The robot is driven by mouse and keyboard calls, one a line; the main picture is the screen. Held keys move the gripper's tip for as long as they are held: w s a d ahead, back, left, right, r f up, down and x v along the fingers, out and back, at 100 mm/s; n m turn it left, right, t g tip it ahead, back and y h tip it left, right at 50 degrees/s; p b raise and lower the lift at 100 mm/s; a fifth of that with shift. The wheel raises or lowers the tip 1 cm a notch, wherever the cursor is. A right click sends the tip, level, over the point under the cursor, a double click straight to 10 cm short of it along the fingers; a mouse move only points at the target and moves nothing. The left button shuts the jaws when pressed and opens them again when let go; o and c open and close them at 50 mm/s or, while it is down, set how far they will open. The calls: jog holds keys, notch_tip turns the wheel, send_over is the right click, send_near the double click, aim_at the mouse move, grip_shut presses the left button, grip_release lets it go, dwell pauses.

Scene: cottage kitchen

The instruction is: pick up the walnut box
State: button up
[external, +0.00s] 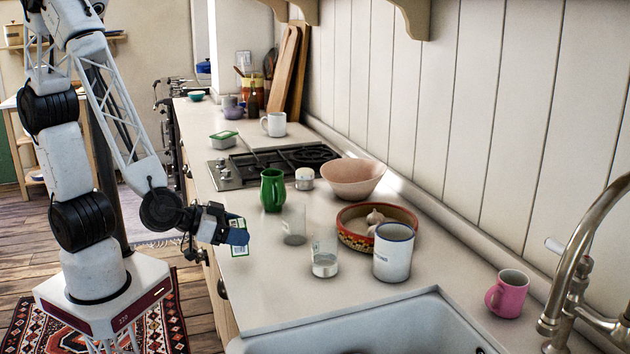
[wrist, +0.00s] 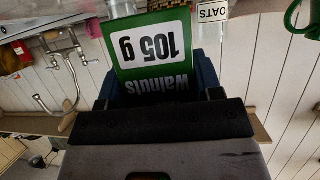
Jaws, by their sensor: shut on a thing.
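The walnut box (external: 239,250) is small, green and white, and stands near the left edge of the counter in the external view. In the wrist view the walnut box (wrist: 152,48) shows its label, "Walnuts 105 g", upside down. My gripper (external: 235,237) is shut on the box from the left, with blue fingers across its middle. In the wrist view the fingers (wrist: 160,88) cover part of the box. I cannot tell whether the box touches the counter.
Two clear glasses (external: 324,256) (external: 294,226) and a green jug (external: 272,190) stand right of the box. A white mug (external: 393,252), a patterned dish (external: 350,240) and a pink bowl (external: 352,178) stand farther right. The sink (external: 380,325) is in front. Counter (external: 262,290) toward the sink is clear.

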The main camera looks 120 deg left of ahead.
jog(key=s+r, duration=0.1)
jog(key=s, duration=1)
jog(key=shift+d, duration=0.35)
jog(key=shift+s, duration=0.15)
jog(key=shift+r, duration=0.15)
